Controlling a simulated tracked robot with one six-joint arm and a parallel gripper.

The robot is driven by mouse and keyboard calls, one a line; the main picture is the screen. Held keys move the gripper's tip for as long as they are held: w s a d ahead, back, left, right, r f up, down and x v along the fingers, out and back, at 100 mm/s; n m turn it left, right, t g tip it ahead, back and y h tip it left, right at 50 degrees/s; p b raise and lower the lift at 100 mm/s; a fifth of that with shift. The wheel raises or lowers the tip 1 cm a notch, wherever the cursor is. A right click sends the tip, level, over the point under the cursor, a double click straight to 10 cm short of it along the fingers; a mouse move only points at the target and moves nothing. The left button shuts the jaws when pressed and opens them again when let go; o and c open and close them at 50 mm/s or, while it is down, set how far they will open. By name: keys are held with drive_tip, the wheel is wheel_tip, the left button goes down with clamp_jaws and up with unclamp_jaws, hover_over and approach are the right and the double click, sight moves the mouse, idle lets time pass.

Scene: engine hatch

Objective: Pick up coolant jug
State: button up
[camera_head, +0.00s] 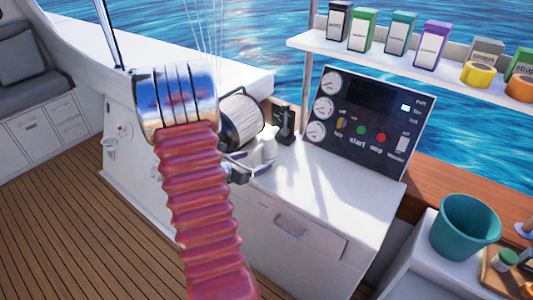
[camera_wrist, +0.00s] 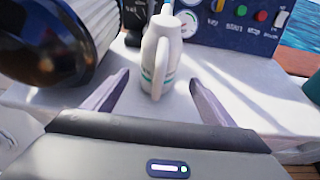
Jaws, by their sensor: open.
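The coolant jug (camera_wrist: 161,52) is white with a handle and teal bands, and stands upright on the white counter in the wrist view. Something light blue shows at its top. In the head view the jug (camera_head: 269,146) is a small white shape, partly hidden behind my arm and gripper. My gripper (camera_wrist: 160,80) is open, with one finger to each side of the jug's lower part in the picture and the jug between and beyond the tips. I see no finger touching it. My gripper in the head view (camera_head: 240,172) is mostly hidden by my arm.
A large ribbed cylinder with a dark end (camera_wrist: 50,45) stands close to the left finger. A gauge panel (camera_head: 365,120) rises behind the counter (camera_head: 325,205). A dark lever unit (camera_head: 285,122) stands behind the jug. A teal bucket (camera_head: 464,228) is at the right.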

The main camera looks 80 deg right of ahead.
sight(261, 163)
drive_tip(key=x, duration=0.5)
drive_tip(key=shift+w, duration=0.1)
idle(0.4)
drive_tip(key=c, duration=1.6)
drive_tip(key=shift+r, duration=5.05)
